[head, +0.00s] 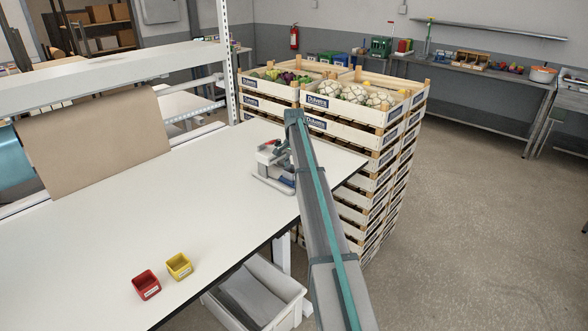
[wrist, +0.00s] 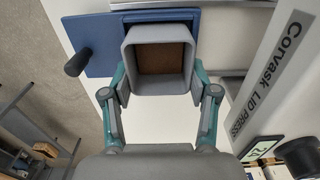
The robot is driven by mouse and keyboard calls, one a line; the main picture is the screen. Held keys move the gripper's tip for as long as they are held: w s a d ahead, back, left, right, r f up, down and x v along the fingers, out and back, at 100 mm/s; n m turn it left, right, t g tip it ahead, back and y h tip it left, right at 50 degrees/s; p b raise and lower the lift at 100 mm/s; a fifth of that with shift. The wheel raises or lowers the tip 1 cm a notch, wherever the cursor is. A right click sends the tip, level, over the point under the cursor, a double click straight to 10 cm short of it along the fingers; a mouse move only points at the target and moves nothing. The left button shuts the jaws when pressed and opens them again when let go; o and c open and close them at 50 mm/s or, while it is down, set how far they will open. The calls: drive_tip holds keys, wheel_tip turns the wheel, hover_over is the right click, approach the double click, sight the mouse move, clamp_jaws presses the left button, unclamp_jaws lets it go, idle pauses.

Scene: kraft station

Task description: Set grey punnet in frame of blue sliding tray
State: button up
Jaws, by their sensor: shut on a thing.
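The grey punnet (wrist: 160,88) is square and open-topped with a brown inside bottom, seen from above in the wrist view. My gripper (wrist: 159,80) is shut on it, with one teal-and-grey finger at each side. The blue sliding tray (wrist: 90,32) lies under and beyond the punnet, with a black knob (wrist: 77,62) on its left. The punnet overlaps the tray; I cannot tell whether it touches it or sits in the frame, which is hidden.
The press's labelled grey panel (wrist: 272,75) rises close to the right of my gripper. A red bin (head: 146,285) and a yellow bin (head: 179,266) stand on the white table (head: 130,235). Stacked crates (head: 365,150) stand just beyond the table end. The table's middle is clear.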

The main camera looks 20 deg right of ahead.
drive_tip(key=o, duration=1.2)
drive_tip(key=shift+c, duration=0.2)
wheel_tip(320, 180, up, 8)
drive_tip(key=p, duration=0.3)
idle(0.4)
